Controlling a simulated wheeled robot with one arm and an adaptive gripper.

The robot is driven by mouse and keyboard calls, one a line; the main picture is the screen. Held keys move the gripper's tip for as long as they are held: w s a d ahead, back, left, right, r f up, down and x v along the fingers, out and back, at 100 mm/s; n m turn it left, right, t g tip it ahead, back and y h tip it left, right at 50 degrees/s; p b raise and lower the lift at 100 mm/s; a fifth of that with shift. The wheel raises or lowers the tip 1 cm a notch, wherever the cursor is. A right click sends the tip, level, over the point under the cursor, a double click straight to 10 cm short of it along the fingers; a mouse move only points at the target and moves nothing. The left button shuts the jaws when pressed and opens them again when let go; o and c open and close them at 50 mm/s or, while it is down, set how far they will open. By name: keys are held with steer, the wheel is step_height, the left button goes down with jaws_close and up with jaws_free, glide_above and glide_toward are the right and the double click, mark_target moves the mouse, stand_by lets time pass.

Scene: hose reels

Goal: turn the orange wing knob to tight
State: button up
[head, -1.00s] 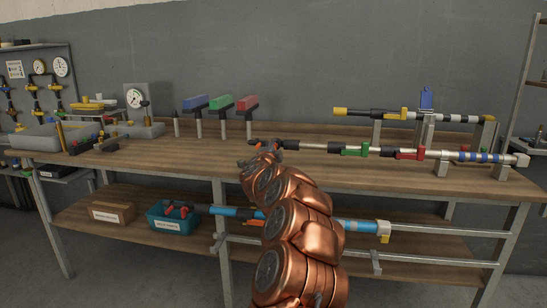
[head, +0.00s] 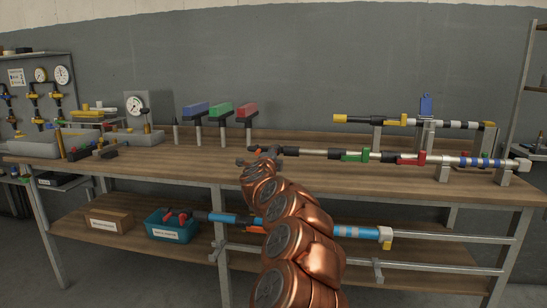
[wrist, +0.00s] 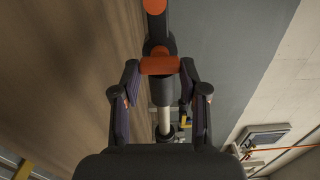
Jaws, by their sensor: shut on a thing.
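The orange wing knob (wrist: 160,66) shows in the wrist view as a flat orange bar across a dark fitting on a long pole. My gripper (wrist: 160,70) has one dark finger on each side of it, with both fingertips at its ends, and is shut on it. In the head view my gripper (head: 262,154) is at the left end of the pole (head: 310,152), above the bench; the knob is mostly hidden there by my arm. The knob's marking for tight cannot be read.
The pole carries a green clamp (head: 354,155) and a red clamp (head: 410,159). Behind is a second pole with a yellow end (head: 340,118). Blue, green and red T-handles (head: 220,110) stand behind to the left. A teal bin (head: 172,227) and a blue pole (head: 356,232) are on the lower shelf.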

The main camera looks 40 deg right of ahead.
steer(key=o, duration=1.1)
steer(key=shift+d, duration=0.1)
steer(key=shift+o, duration=0.2)
steer(key=v, duration=1.2)
